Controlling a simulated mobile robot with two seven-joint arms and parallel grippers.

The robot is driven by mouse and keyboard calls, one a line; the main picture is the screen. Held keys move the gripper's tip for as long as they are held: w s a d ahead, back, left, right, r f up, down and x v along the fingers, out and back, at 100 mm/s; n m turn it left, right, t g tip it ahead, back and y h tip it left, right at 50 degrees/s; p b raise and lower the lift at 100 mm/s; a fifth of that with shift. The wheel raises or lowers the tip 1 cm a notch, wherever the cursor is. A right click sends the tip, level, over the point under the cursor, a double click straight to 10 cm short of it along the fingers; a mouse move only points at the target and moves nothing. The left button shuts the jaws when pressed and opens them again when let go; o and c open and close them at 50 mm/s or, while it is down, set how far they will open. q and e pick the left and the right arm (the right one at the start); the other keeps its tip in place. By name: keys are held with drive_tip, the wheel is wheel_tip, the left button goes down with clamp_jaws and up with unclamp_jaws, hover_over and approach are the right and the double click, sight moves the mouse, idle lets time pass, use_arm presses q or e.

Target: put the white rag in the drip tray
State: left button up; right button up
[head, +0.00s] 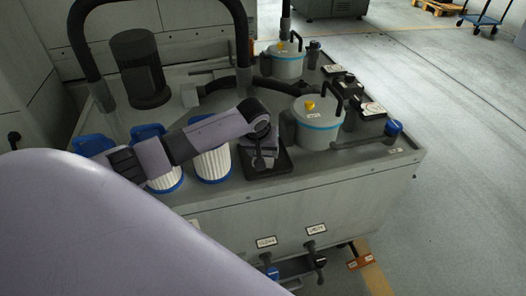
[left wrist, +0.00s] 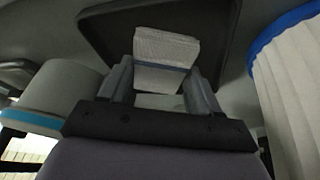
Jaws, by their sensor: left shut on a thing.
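The white rag (left wrist: 165,50) is a folded pale block with a blue stripe in the left wrist view, between the two fingers of my left gripper (left wrist: 160,85). The gripper is shut on it. The black drip tray (head: 284,166) lies on the grey machine top near its front edge. It also shows in the left wrist view (left wrist: 104,30), behind the rag. In the head view my left gripper (head: 261,160) points down over the tray and hides the rag. I cannot tell whether the rag touches the tray floor. My right gripper is not in view.
White pleated filters (head: 212,165) with blue rims stand left of the tray. A grey lidded canister (head: 316,132) with a blue band stands close to its right, and another (head: 287,64) farther back. A blue-ended valve pipe (head: 365,140) lies at the right. Open floor (head: 450,120) is beyond.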

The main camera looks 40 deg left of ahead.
use_arm(q)
drive_tip(key=o, duration=1.4)
